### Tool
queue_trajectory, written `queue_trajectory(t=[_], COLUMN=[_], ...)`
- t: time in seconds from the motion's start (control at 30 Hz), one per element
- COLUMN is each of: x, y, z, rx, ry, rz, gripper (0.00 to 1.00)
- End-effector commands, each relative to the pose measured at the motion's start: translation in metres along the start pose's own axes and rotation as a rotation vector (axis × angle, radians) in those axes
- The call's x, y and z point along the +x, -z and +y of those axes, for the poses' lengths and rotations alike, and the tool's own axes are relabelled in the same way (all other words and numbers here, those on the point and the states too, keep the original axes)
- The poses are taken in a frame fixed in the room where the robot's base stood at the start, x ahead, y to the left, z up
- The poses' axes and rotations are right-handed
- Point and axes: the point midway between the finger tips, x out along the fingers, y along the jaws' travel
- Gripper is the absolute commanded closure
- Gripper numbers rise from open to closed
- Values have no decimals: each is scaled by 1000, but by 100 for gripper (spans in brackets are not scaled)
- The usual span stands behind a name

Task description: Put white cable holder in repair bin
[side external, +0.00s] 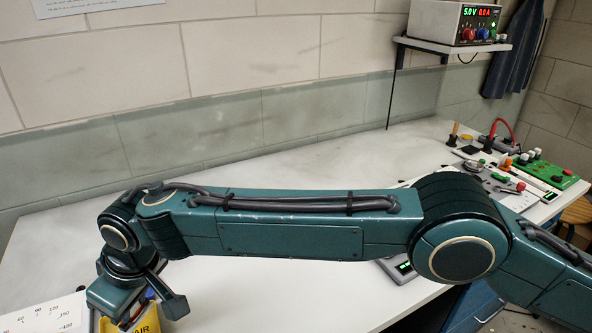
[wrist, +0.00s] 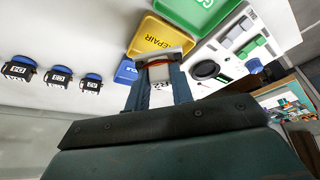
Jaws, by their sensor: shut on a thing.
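The yellow repair bin (wrist: 150,24), labelled REPAIR, lies just past my fingertips in the wrist view. In the side view, part of this bin (side external: 150,322) shows at the bottom edge below my gripper (side external: 140,309). In the wrist view my gripper (wrist: 160,72) is shut on a white piece (wrist: 161,96), seemingly the white cable holder, with an orange-brown part near its far end. The fingers hide some of it, and the side view does not show it clearly. I cannot tell its height over the bin.
A green bin (wrist: 197,10) and a blue bin (wrist: 126,71) flank the yellow bin. Several blue-topped servos (wrist: 57,76) stand left. A white board (wrist: 228,58) with grey and green blocks and a black ring lies right. The bench middle (side external: 300,160) is clear.

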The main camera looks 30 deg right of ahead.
Motion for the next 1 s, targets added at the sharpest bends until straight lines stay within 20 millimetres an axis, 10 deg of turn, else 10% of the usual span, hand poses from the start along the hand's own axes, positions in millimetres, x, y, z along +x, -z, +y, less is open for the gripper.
queue_trajectory(t=[1.0], x=[48], y=[-20], z=[0], rx=[2], ry=[0], rz=[1], gripper=[100])
